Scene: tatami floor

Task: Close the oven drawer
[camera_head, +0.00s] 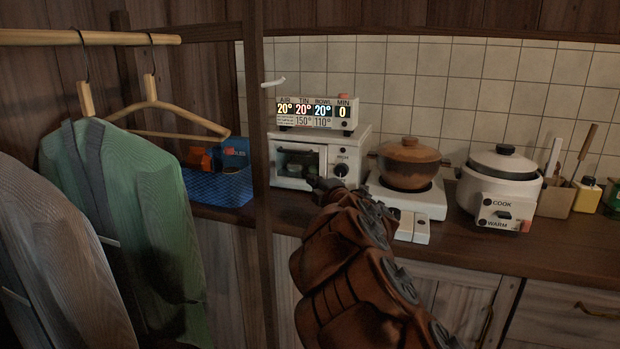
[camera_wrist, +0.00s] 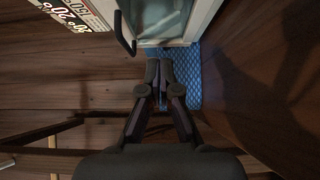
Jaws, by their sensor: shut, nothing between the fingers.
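The oven (camera_head: 349,151) is a small white box on the counter, with a dark glass window and a black knob on its front. My gripper (camera_head: 318,184) is in front of the oven's lower front edge, seen small beyond my brown arm. In the wrist view my gripper (camera_wrist: 159,66) has its fingertips together with nothing between them. The oven (camera_wrist: 203,15) shows at the top there, with its glass and a dark bar handle (camera_wrist: 124,35) just ahead of the fingertips. I cannot tell whether the fingertips touch it, nor how far the oven's front part stands out.
A display box (camera_head: 315,114) sits on the oven. A blue basket (camera_head: 218,187) stands to its left, beside a wooden post (camera_head: 262,200) and hanging garments (camera_head: 125,190). A brown pot (camera_head: 408,163) on a white burner and a rice cooker (camera_head: 500,185) stand to the right.

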